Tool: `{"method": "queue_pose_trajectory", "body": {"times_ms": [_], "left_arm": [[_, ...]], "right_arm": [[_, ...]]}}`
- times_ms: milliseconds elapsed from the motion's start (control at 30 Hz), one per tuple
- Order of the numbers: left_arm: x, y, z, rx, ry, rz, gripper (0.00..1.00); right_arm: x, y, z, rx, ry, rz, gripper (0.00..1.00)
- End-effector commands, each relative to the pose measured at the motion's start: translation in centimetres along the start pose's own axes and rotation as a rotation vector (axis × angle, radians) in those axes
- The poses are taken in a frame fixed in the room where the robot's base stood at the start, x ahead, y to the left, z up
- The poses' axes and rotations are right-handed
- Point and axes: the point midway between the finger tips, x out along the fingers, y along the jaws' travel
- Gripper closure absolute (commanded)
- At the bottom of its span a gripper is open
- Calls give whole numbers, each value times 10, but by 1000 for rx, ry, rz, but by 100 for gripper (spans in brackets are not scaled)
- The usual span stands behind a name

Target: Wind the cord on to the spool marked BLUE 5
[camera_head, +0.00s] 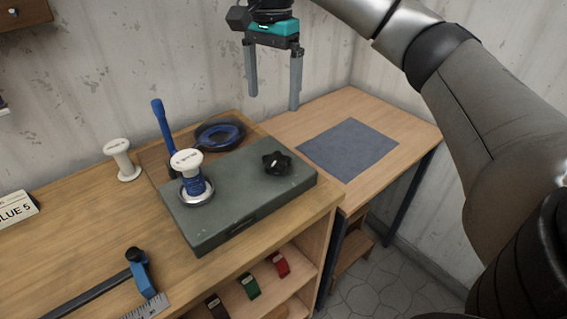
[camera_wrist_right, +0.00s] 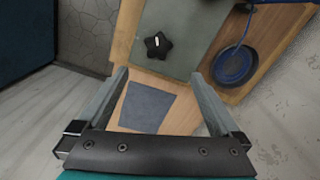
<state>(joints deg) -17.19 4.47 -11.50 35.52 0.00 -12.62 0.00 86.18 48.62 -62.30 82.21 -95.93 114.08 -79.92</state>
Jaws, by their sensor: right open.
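A white spool (camera_head: 187,160) stands upright on the round metal seat of a grey-green winder box (camera_head: 235,190). Blue cord (camera_head: 196,184) shows around its lower core; the print on its top is too small to read. A black star-shaped knob (camera_head: 277,163) is on the box's right side, and shows in the right wrist view (camera_wrist_right: 158,45). A coil of blue cord (camera_head: 220,134) lies in a dark dish behind the box. A blue upright post (camera_head: 161,122) stands behind the spool. My right gripper (camera_head: 271,101) is open and empty, above and behind the box. My left gripper is out of view.
Another white spool (camera_head: 122,160) stands on the bench at left. A card reading "BLUE 5" (camera_head: 14,208) is at the left edge. A lower table at right holds only a grey-blue mat (camera_head: 348,148).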

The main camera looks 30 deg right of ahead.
Motion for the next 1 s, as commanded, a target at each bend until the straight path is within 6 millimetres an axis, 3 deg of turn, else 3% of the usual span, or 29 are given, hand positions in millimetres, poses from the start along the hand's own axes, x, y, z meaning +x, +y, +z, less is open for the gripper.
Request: {"method": "queue_pose_trajectory", "body": {"times_ms": [133, 367, 733, 1000], "left_arm": [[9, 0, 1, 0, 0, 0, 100], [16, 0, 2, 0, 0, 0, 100], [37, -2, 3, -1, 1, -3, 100], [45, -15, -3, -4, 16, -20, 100]], "right_arm": [[1, -1, 4, -157, 6, 0, 0], [12, -1, 5, -209, 5, 4, 0], [87, 0, 4, -205, 5, 7, 0], [134, 0, 4, -204, 5, 4, 0]]}}
